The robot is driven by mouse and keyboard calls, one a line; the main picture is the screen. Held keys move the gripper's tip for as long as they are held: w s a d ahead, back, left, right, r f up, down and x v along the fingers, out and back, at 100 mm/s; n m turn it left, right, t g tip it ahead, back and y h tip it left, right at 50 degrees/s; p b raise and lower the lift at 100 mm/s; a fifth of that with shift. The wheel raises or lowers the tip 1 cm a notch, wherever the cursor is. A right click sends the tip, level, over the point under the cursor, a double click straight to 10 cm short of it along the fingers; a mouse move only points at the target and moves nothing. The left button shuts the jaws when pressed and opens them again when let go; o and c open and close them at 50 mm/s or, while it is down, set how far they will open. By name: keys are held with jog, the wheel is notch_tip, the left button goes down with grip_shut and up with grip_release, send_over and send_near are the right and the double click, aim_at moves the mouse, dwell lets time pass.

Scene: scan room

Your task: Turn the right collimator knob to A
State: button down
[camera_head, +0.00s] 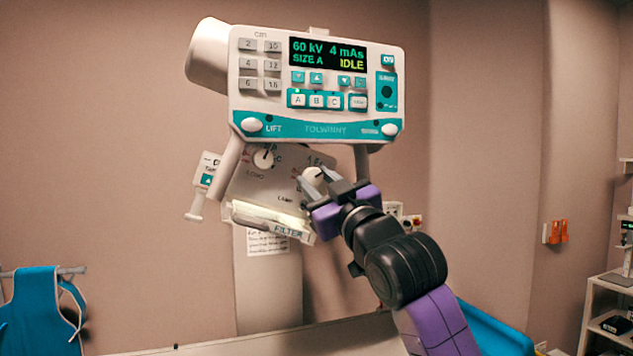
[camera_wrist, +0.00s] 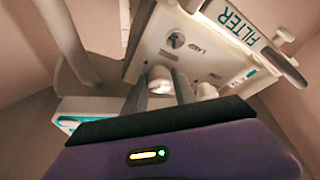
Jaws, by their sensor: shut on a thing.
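The collimator (camera_head: 240,190) is a pale panel below the console, with two round white knobs. The right knob (camera_head: 312,172) sits between the fingertips of my gripper (camera_head: 316,178), which is shut on it. In the wrist view the knob (camera_wrist: 160,82) shows between my two dark fingers (camera_wrist: 159,90). The fingers partly hide it, and I cannot read which mark it points to.
The console (camera_head: 315,112) above reads 60 kV, 4 mAs, SIZE A, IDLE. Two handle posts (camera_head: 228,163) flank the collimator. A FILTER tray (camera_head: 268,220) juts out below the knobs, close to my gripper. A blue apron (camera_head: 35,305) hangs at the far left.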

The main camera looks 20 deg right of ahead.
jog(key=n+g+y, duration=0.1)
jog(key=n, duration=0.2)
jog(key=n+g+y, duration=0.1)
jog(key=n, duration=0.3)
jog(key=shift+d+r+n+y+b, duration=0.1)
jog(key=shift+d+n+y+b, duration=0.1)
jog(key=shift+n+y+b, duration=0.1)
jog(key=n+g, duration=0.1)
jog(key=n, duration=0.2)
jog(key=n+g+y, duration=0.1)
jog(key=n, duration=0.2)
jog(key=shift+r+p, duration=0.15)
jog(key=shift+p, duration=0.2)
jog(key=shift+g, duration=0.3)
jog(key=c, duration=1)
grip_release()
jog(key=b+v, duration=0.2)
jog(key=v, duration=0.5)
jog(key=shift+s, duration=0.35)
jog(key=shift+d, duration=0.2)
